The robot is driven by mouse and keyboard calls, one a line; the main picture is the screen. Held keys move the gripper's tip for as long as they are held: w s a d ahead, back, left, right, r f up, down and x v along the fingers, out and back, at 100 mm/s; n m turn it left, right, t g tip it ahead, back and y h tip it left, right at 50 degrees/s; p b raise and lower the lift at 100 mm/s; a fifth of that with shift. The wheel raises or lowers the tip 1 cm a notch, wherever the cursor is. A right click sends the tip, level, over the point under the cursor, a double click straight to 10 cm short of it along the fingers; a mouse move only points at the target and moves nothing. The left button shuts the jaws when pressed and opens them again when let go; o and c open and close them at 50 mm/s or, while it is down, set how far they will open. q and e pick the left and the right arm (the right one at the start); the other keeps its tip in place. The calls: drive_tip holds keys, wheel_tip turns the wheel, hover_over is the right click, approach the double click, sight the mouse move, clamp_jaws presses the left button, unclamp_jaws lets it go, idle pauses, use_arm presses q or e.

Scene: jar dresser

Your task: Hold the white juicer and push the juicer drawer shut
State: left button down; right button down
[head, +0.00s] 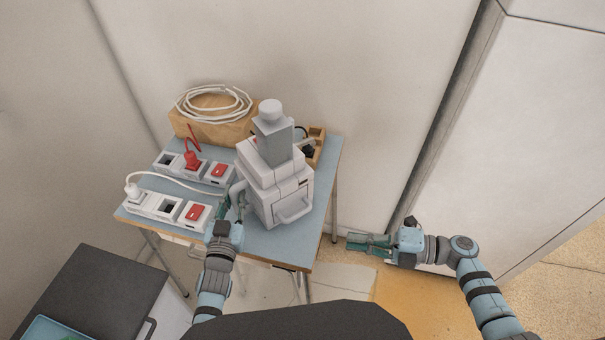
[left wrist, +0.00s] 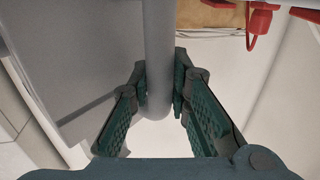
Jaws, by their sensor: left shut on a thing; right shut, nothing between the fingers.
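In the left wrist view the handle (left wrist: 158,65) runs as a grey bar between the fingers of the left gripper (left wrist: 163,95). My right gripper (head: 352,243) is shut and empty, apart from the juicer, beyond the table's right edge.
Two white power strips (head: 168,206) with red switches and plugs lie left of the juicer. A wooden block (head: 215,129) with a coiled white cable and a wooden tray (head: 317,145) are behind. The blue tabletop (head: 270,245) is bare in front.

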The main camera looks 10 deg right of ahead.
idle(0.3)
use_arm(q)
drive_tip(key=c, duration=1.4)
unclamp_jaws()
drive_tip(key=shift+w, duration=0.1)
